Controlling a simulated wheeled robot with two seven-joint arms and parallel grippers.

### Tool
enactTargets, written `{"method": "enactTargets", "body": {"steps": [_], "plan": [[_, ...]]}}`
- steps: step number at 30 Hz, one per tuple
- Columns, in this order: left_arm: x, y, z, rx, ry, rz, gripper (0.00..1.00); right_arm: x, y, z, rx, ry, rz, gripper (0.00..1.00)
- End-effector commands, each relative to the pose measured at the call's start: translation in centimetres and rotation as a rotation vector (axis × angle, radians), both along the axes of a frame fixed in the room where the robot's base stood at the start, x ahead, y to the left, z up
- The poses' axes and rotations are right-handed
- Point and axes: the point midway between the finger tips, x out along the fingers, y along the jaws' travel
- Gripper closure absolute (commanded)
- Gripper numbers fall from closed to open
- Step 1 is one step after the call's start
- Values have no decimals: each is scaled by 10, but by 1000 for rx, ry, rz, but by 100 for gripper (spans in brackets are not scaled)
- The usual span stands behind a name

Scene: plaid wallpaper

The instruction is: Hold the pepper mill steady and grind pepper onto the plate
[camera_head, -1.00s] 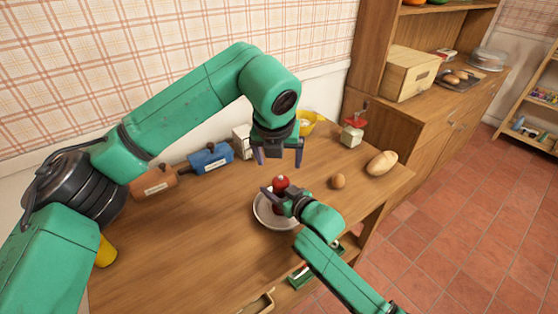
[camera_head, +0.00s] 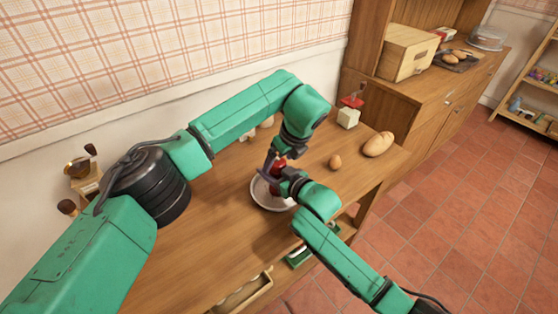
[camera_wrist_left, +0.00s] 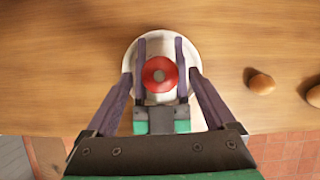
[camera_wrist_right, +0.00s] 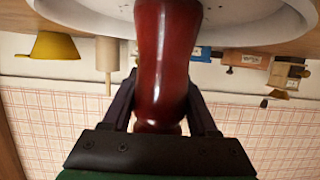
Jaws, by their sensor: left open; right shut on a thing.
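The red pepper mill (camera_head: 278,172) stands upright over the white plate (camera_head: 262,198) on the wooden table. My right gripper (camera_head: 284,186) is shut on the mill's body, which fills the space between its fingers in the right wrist view (camera_wrist_right: 166,60). My left gripper (camera_head: 275,157) is open at the mill's top. In the left wrist view its fingers (camera_wrist_left: 160,85) lie either side of the round red top (camera_wrist_left: 159,74), with gaps showing. In the right wrist view, dark specks show on the plate (camera_wrist_right: 240,58).
An egg (camera_head: 335,162) and a bread loaf (camera_head: 378,144) lie right of the plate. A red-topped white grinder (camera_head: 348,117) stands behind them. An open drawer (camera_head: 245,294) juts from the table's front. The table left of the plate is clear.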

Motion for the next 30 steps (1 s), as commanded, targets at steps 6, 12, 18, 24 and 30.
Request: {"method": "enactTargets", "body": {"steps": [6, 12, 18, 24, 30], "plan": [[3, 2, -9, 0, -1, 0, 11, 0, 0, 0, 0, 0, 0, 100], [3, 2, -9, 0, -1, -1, 42, 0, 0, 0, 0, 0, 0, 100], [3, 2, -9, -1, -1, -2, 97, 0, 0, 0, 0, 0, 0, 100], [3, 3, -8, -1, 0, -24, 98, 0, 0, 0, 0, 0, 0, 100], [3, 3, -8, -2, -3, -105, 98, 0, 0, 0, 0, 0, 0, 100]]}}
